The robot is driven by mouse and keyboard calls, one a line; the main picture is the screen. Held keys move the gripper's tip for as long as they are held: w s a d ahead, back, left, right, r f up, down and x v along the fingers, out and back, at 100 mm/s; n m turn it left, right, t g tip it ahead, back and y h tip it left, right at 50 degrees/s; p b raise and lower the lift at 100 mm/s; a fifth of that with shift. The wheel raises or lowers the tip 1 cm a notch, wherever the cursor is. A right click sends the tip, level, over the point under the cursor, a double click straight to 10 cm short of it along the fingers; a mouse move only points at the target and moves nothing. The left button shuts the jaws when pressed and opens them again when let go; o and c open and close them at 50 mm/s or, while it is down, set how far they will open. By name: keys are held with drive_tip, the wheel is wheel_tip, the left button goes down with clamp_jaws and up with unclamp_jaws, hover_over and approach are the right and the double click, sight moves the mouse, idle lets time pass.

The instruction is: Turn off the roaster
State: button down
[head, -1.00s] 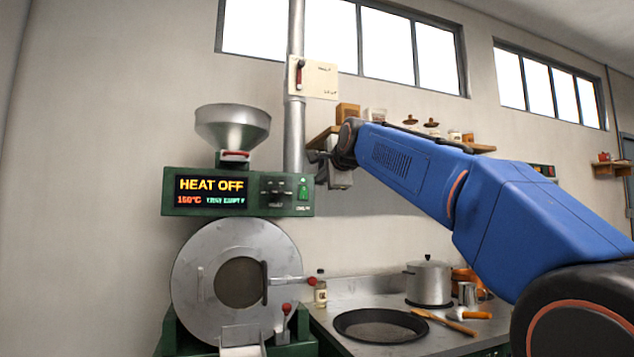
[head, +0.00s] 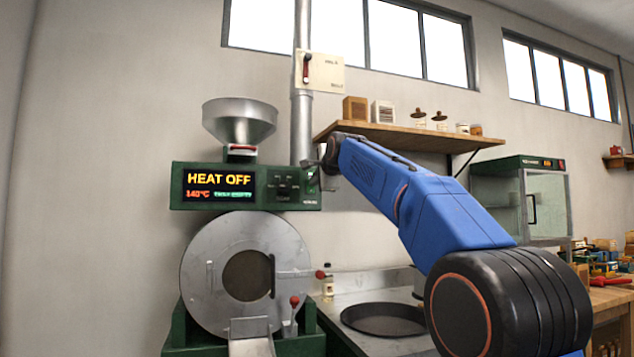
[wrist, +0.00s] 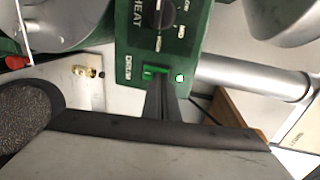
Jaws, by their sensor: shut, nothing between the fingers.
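The roaster (head: 247,222) stands at the left in the head view, with a round grey drum front and a steel hopper (head: 240,122) on top. Its green control box (head: 180,187) has a display (head: 219,188) reading HEAT OFF and 140°C. In the wrist view the panel (wrist: 130,62) shows the black heat knob (wrist: 160,12) and the green DRUM switch (wrist: 155,71), with a white lamp (wrist: 180,77) beside it. My gripper (wrist: 160,84) is shut and empty, its tips at or just short of the switch; contact cannot be told. The switch is mostly hidden in the head view.
A steel pipe (head: 302,120) with a lever box (head: 325,71) rises behind the control box. A wooden shelf (head: 400,138) with jars is on the wall behind my arm. A dark pan (head: 383,319) lies on the steel counter below. A glass-fronted cabinet (head: 545,200) stands to the right.

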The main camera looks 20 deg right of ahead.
drive_tip(key=shift+w, duration=0.1)
idle(0.3)
drive_tip(key=shift+w+r, duration=0.1)
drive_tip(key=shift+w, duration=0.15)
drive_tip(key=shift+s, duration=0.1)
drive_tip(key=s+r, duration=0.4)
drive_tip(key=s, duration=0.8)
drive_tip(key=shift+s+r, duration=0.35)
drive_tip(key=shift+s, duration=0.05)
